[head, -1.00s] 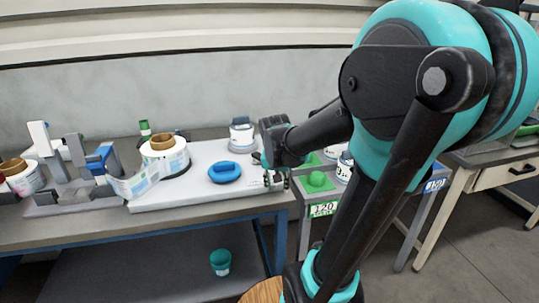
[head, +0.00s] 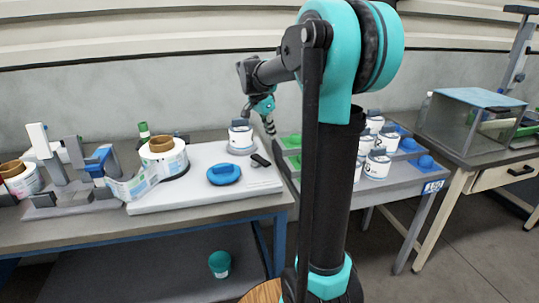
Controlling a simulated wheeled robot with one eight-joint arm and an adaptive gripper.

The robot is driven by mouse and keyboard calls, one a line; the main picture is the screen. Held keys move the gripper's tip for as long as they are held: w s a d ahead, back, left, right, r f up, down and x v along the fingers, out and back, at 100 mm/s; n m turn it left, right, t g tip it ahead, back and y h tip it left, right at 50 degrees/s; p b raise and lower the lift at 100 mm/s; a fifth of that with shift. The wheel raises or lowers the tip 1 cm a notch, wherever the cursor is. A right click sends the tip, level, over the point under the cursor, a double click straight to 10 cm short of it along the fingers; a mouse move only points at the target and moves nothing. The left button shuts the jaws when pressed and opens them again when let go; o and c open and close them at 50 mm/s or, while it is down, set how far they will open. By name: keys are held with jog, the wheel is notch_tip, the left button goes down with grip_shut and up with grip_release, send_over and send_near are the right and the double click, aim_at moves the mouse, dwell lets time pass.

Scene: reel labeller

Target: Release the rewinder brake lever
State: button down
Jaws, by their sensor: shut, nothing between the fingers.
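The labeller stands on the left bench, with grey uprights (head: 75,150), a blue block (head: 100,160) and a label strip (head: 132,185) running to a white reel (head: 163,157) with a brown core. A white upright arm (head: 40,140) stands at its left end. I cannot tell for sure which part is the rewinder brake lever. A small dark bar (head: 260,160) lies on the white board, near its right edge. My gripper (head: 270,129) is shut and empty, pointing down, raised near the bench's back right, apart from the labeller.
The white board (head: 222,198) also carries a blue ring-shaped piece (head: 223,175) and a white jar (head: 240,136). A side table (head: 400,183) with several white jars stands right, partly behind my arm. A teal cup (head: 219,264) is on the lower shelf (head: 150,272).

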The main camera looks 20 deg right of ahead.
aim_at(260, 160)
jog(key=x, duration=1)
jog(key=shift+d+f, duration=0.15)
jog(key=a, duration=0.1)
jog(key=s+a, duration=0.1)
jog(key=shift+s+a, duration=0.1)
jog(key=shift+a, duration=0.25)
jog(key=shift+s+a, duration=0.25)
jog(key=shift+a, duration=0.3)
